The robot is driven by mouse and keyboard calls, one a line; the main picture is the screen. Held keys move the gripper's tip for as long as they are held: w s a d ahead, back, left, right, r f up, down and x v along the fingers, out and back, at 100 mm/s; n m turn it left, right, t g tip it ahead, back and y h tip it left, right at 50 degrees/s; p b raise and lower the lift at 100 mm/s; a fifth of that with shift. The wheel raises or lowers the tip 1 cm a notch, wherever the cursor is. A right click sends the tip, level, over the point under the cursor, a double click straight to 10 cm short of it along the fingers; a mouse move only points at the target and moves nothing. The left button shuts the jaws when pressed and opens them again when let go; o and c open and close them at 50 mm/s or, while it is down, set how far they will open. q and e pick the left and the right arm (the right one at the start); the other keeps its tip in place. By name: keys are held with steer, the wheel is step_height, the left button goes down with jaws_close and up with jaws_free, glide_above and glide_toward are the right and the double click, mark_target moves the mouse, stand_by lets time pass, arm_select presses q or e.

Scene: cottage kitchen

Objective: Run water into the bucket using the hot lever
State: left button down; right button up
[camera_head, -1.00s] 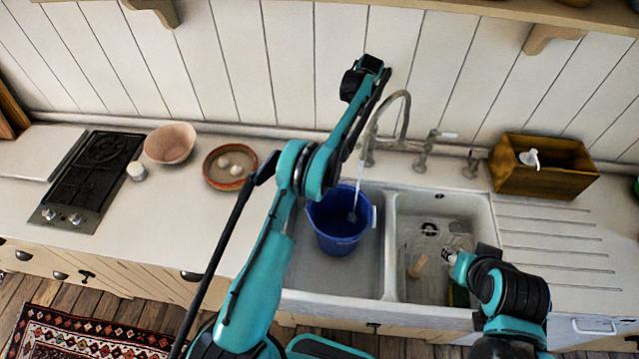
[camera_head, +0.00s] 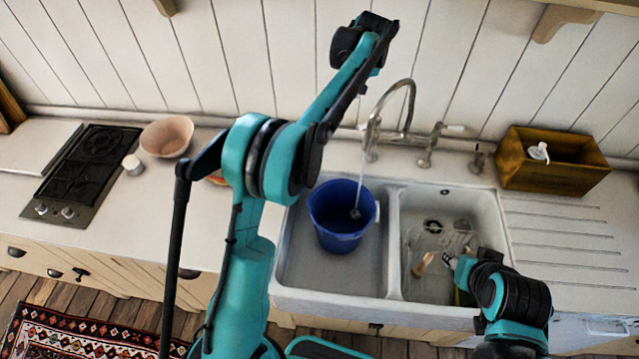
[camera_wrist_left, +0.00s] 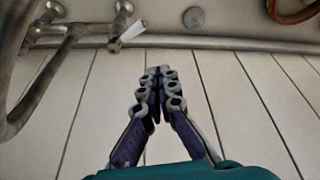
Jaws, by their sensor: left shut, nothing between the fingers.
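The blue bucket (camera_head: 340,218) stands in the left basin of the white sink. A thin stream of water (camera_head: 359,186) falls from the curved tap (camera_head: 402,103) into it. The hot lever (camera_wrist_left: 132,32), white with a red mark, shows in the left wrist view; my left arm hides it in the head view. My left gripper (camera_wrist_left: 158,88) is shut and empty, apart from the lever, in front of the plank wall. Its fingertips are hidden in the head view. My right gripper (camera_head: 452,262) is over the right basin; its jaws are too small to read.
A second white lever (camera_head: 456,128) is on the tap's right side. A wooden-handled item (camera_head: 424,263) lies in the right basin. A wooden box (camera_head: 553,170) stands right of the sink; a pink bowl (camera_head: 166,137) and hob (camera_head: 88,175) are at left.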

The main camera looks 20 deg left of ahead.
arm_select(q)
steer(key=s+f+m+t+b, duration=0.1)
steer(key=s+f+b, duration=0.3)
steer(key=s, duration=0.9)
steer(key=s+a+f+m+t+h+b, duration=0.1)
steer(key=s+f+b, duration=0.3)
steer(key=s+b, duration=0.4)
steer(key=s+m, duration=0.1)
steer(key=s, duration=0.5)
steer(key=shift+s+a+f+m, duration=0.15)
steer(key=shift+s+a+m, duration=0.05)
steer(key=shift+a+m, duration=0.1)
